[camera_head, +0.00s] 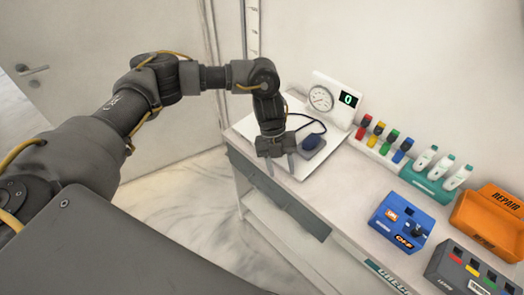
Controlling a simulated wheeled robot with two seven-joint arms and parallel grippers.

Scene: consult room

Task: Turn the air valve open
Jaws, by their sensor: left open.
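A white gauge stand (337,98) with a round dial and a display reading 0 stands at the back of the counter. A dark tube runs from near it to a dark blue bulb (312,142) on a pale board (304,170). I cannot make out the air valve; it is too small or hidden by my gripper. My left gripper (281,168) points down over the board, just left of the bulb. Its fingers are apart with nothing seen between them. My right gripper is out of view.
The white counter holds several coloured connectors (380,135), a teal rack of white bottles (428,184), a blue box (401,220), an orange REPAIR bin (488,222) and a dark grey box (466,272). A door (110,75) is at the left.

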